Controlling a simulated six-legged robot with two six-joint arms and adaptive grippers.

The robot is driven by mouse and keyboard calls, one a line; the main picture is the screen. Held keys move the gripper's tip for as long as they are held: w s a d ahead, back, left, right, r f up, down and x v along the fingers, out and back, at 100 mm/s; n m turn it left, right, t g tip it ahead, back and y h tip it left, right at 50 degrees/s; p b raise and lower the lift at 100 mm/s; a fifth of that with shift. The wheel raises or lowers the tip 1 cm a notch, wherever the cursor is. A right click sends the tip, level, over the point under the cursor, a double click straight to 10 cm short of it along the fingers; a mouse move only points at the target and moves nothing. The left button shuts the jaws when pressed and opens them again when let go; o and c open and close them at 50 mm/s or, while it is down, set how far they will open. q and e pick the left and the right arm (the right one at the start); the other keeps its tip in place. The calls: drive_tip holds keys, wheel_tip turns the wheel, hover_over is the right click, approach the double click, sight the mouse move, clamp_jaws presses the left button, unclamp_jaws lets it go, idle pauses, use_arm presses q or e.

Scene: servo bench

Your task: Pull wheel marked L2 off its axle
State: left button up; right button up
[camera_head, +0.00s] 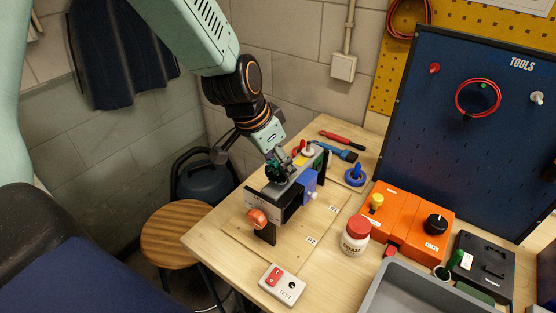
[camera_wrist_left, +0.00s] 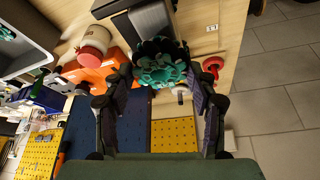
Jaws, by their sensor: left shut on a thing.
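A dark teal wheel (camera_wrist_left: 160,66) with a knobbly edge fills the space between my left gripper's fingers in the left wrist view; no mark on it is readable. My left gripper (camera_wrist_left: 160,88) is shut on it, one finger on each side. In the head view the gripper (camera_head: 273,160) is at the left side of the black and grey chassis (camera_head: 290,200), with the teal wheel (camera_head: 275,173) close against it. Whether the wheel is still on its axle is hidden. An orange wheel (camera_head: 257,218) is at the chassis's near end. My right gripper is not in view.
A blue block (camera_head: 310,183) is on the chassis's right side. A white jar (camera_head: 355,236), a blue tape-like ring (camera_head: 355,176), an orange box (camera_head: 412,220), a grey tray (camera_head: 400,290) and a TEST switch box (camera_head: 282,285) stand around.

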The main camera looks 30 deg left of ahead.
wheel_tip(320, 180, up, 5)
drive_tip(key=p, duration=0.4)
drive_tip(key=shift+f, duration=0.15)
idle(0.4)
idle(0.4)
